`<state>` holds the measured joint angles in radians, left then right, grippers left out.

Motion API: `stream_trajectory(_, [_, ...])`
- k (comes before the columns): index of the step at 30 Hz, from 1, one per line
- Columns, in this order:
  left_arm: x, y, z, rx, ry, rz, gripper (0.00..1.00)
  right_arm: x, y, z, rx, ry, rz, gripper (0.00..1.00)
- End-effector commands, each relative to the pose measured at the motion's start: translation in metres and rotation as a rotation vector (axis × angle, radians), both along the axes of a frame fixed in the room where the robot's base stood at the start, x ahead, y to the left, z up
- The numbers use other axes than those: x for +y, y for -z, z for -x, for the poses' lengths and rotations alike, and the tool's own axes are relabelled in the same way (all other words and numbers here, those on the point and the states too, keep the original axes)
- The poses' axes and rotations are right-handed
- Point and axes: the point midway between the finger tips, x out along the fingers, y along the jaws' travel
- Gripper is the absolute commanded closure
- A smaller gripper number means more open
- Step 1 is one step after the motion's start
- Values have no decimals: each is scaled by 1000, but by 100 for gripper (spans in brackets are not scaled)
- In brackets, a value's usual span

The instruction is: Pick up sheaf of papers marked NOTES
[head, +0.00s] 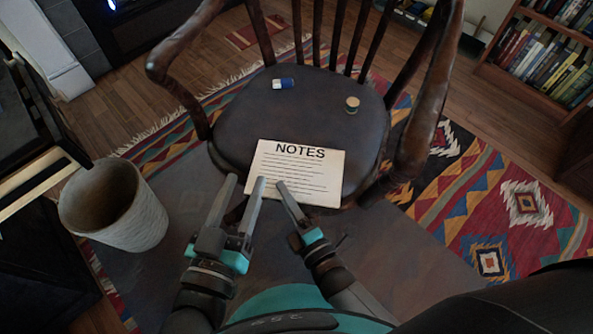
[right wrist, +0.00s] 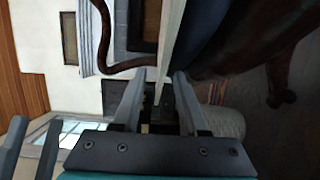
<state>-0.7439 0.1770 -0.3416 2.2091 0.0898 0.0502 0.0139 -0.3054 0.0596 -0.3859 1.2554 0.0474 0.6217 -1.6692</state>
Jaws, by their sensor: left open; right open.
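The white sheaf of papers marked NOTES (head: 297,170) lies flat on the dark chair seat (head: 310,112), its near edge at the front of the seat. My left gripper (head: 246,180) is open and empty, with its fingertips just short of the sheaf's near left side. My right gripper (head: 282,184) is at the sheaf's near edge, seen nearly edge-on. In the right wrist view the open right fingers (right wrist: 160,74) stand on either side of the sheaf's pale edge (right wrist: 170,45). I cannot tell whether either finger touches it.
A blue and white object (head: 284,83) and a small round tin (head: 352,105) lie farther back on the seat. The chair's wooden arms (head: 420,120) rise on both sides. A grey wastebasket (head: 115,205) stands at left. A bookcase (head: 545,60) is at the far right.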

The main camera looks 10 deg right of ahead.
Motion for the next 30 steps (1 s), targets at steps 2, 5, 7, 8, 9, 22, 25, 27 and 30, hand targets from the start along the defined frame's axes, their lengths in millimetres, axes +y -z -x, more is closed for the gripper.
stream_trajectory(2, [0, 0, 1, -7, 0, 6, 50, 1, 0, -1, 0, 0, 0, 57])
stream_trajectory(5, [0, -1, 1, -10, -1, 7, 50, 1, 0, -2, 0, 0, -1, 57])
stream_trajectory(7, [0, -1, 1, -10, -1, 7, 50, 1, 0, -2, 0, 0, -1, 57])
stream_trajectory(8, [0, -1, 1, -10, -1, 7, 50, 1, 0, -2, 0, 0, -1, 57])
stream_trajectory(9, [0, -1, 1, -9, -1, 7, 50, 1, 0, -2, 0, 0, -1, 59])
stream_trajectory(22, [0, -1, 1, -8, -1, 6, 50, 1, 0, -1, 0, 0, -1, 100])
stream_trajectory(25, [0, -1, 1, -7, -1, 6, 50, 1, 0, -1, 0, 0, -1, 100])
stream_trajectory(27, [0, -1, 1, -7, -1, 6, 50, 1, 0, -1, 0, 0, -1, 100])
stream_trajectory(30, [0, -1, 1, -7, -1, 6, 50, 1, 0, -1, 0, 0, -1, 100])
